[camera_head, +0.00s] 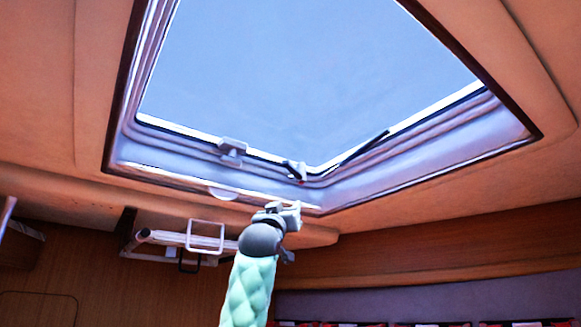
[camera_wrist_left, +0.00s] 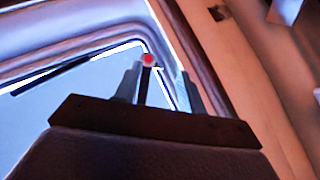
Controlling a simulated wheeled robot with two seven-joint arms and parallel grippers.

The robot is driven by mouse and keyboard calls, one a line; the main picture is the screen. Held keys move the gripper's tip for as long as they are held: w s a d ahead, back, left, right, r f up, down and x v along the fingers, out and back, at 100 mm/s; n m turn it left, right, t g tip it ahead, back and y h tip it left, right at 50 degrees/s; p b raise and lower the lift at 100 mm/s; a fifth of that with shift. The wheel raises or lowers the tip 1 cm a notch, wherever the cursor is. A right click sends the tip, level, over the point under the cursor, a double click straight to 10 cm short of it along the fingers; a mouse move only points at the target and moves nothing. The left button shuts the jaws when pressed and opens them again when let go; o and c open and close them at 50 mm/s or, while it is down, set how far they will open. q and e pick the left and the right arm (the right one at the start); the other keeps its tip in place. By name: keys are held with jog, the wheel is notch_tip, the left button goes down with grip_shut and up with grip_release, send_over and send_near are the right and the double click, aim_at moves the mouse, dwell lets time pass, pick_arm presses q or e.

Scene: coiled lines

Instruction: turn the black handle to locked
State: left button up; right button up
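The black handle (camera_head: 293,169) sits at the lower frame of the roof hatch, near its corner, with a small red spot by it. In the left wrist view the black handle (camera_wrist_left: 147,85) shows as a dark bar with a round red button at its top. My left gripper (camera_head: 283,209) is just below the hatch rim, under the handle. In the left wrist view the two grey fingers of my left gripper (camera_wrist_left: 160,82) stand apart, and the handle appears in the gap between them. Contact cannot be told. My right gripper is in neither view.
The hatch frame (camera_head: 180,178) surrounds a pale blue pane. A grey latch (camera_head: 231,148) is to the left of the handle and a black stay (camera_head: 362,149) to its right. A shelf with a white bracket (camera_head: 205,236) hangs at the lower left wall.

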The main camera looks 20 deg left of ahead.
pick_arm(q)
jog(key=t, duration=0.1)
send_near(288, 168)
jog(key=x, duration=0.4)
jog(key=shift+w+r+h, duration=0.15)
jog(key=shift+h, duration=0.15)
jog(key=p+x, duration=0.2)
jog(key=x, duration=0.1)
jog(key=shift+w, duration=0.1)
jog(key=p+x, duration=0.2)
jog(key=x, duration=0.1)
jog(key=shift+p, duration=0.35)
jog(key=shift+w+r+p, duration=0.45)
jog(key=shift+w, duration=0.15)
jog(key=shift+d, duration=0.1)
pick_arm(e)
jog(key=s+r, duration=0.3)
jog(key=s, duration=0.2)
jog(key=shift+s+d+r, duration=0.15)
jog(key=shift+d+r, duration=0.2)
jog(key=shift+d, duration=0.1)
pick_arm(q)
grip_shut()
